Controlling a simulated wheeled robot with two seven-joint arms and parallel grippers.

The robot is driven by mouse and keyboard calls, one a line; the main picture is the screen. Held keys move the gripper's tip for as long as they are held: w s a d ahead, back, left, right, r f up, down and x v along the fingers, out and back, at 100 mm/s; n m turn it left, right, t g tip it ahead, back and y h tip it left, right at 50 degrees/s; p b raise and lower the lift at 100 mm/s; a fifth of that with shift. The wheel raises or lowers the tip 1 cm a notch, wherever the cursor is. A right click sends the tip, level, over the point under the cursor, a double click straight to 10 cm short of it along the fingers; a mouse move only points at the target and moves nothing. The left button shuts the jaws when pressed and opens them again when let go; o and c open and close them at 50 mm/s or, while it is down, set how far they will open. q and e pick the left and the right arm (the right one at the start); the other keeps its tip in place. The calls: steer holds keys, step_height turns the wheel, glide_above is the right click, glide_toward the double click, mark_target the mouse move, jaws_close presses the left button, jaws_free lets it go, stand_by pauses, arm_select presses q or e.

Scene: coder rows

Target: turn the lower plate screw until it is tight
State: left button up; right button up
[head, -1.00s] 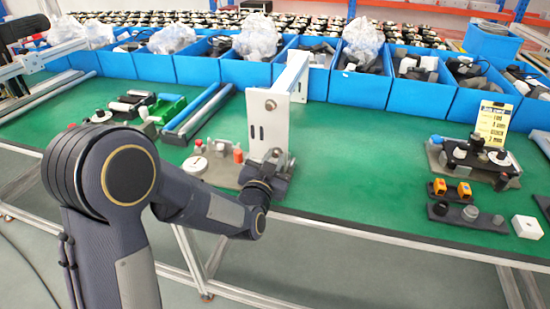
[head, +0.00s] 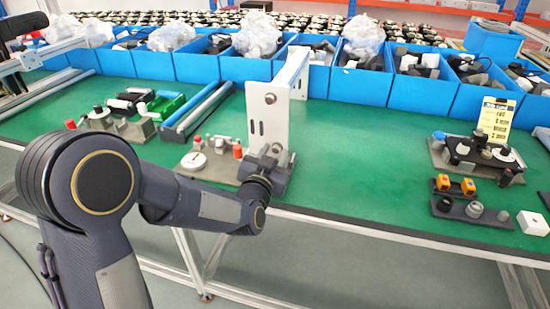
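A white upright plate (head: 268,125) stands on a bracket near the front edge of the green table. A round grey screw head (head: 270,98) shows on its upper part. My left gripper (head: 270,158) is at the foot of the plate, in front of its lower end. The lower plate screw cannot be made out; the gripper covers that area. The fingers are small and dark against grey parts, so I cannot tell whether they are open or shut. My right gripper is not in view.
A white round dial (head: 194,161) and a red-capped part (head: 238,150) sit left of the plate. Blue bins (head: 360,88) line the back. A fixture with a yellow card (head: 496,118) stands at right. The green table (head: 350,160) is clear between plate and fixture.

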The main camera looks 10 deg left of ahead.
arm_select(q)
steer(key=n+b, duration=0.5)
steer(key=shift+f, duration=0.25)
steer(key=shift+r+n+b, duration=0.1)
steer(key=shift+n+b, duration=0.4)
steer(key=shift+n, duration=0.5)
steer(key=shift+r, duration=0.2)
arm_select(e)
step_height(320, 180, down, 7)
arm_select(q)
steer(key=shift+f, duration=0.1)
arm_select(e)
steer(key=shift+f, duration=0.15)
